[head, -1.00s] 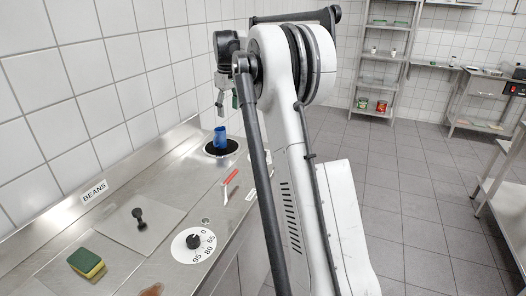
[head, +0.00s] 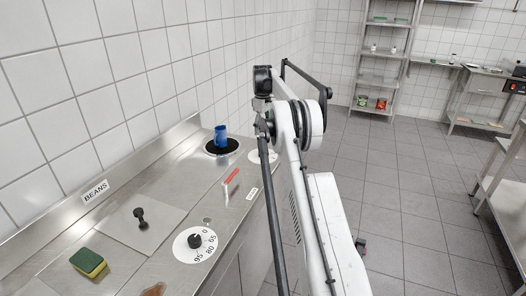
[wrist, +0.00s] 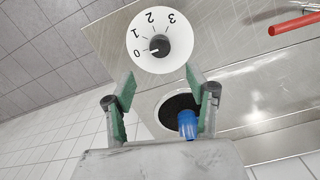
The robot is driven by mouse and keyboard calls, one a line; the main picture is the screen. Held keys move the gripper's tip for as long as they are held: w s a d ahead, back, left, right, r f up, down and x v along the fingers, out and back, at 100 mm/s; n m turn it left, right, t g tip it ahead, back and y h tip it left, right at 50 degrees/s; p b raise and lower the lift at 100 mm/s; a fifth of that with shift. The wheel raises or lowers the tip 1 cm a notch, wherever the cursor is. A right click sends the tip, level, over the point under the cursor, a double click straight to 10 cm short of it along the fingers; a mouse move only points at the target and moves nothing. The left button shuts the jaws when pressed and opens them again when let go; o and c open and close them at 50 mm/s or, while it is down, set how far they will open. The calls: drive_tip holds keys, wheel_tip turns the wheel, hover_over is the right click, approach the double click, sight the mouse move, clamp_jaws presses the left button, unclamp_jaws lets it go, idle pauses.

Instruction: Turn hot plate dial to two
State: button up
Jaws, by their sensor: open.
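The hot plate dial (wrist: 178,34) is a white disc with marks 0, 1, 2 and 3 and a dark knob (wrist: 159,45) in its middle. The knob's white mark points towards 0. In the head view the dial (head: 256,157) shows partly behind my arm. The black hot plate (wrist: 171,108) bears a blue cup (wrist: 187,123), also seen in the head view (head: 220,135). My gripper (wrist: 159,80) is open and empty, its green-lined fingers spread below the dial in the wrist picture, apart from the knob. In the head view its fingers are hidden by the arm.
A second dial (head: 195,242), marked 0, 65, 80 and 95, sits nearer on the steel counter. A red-handled tool (head: 231,178), a sponge (head: 89,262) and a lid with a black knob (head: 140,217) are also there. The tiled wall runs along the left.

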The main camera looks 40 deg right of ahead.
sight(263, 151)
wheel_tip(263, 151, down, 12)
drive_tip(key=shift+r+p, duration=0.15)
drive_tip(key=shift+p, duration=0.4)
drive_tip(key=c, duration=1.1)
